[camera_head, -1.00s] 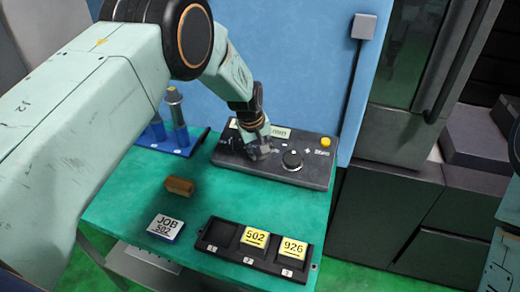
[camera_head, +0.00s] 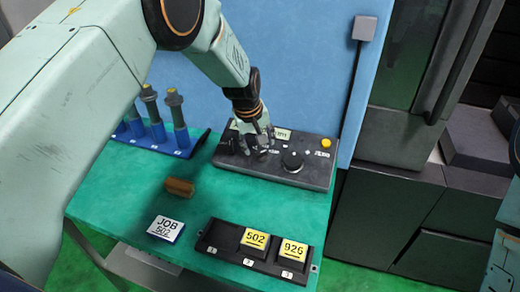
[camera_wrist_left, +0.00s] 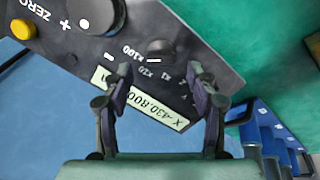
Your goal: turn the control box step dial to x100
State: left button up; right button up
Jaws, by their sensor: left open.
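The control box (camera_head: 225,158) is a dark panel at the back of the green table. My left gripper (camera_head: 258,152) is over its left half, with open jaws and nothing held. In the left wrist view the gripper (camera_wrist_left: 158,75) has its two fingers spread. The small black step dial (camera_wrist_left: 160,47) shows just beyond and between the fingertips, with x1, x10 and x100 marks around it. It seems apart from the fingers. In the head view the gripper hides it. The pointer's exact setting is hard to read. My right gripper is not in view.
A larger round knob (camera_head: 293,160) and a yellow ZERO button (camera_head: 326,143) sit on the box. A blue rack (camera_head: 195,145) with grey holders stands left.

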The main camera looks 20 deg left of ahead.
pick_arm(q)
jog(key=v, duration=0.7)
jog(key=shift+r, duration=0.3)
jog(key=shift+s, duration=0.1)
jog(key=shift+r, duration=0.1)
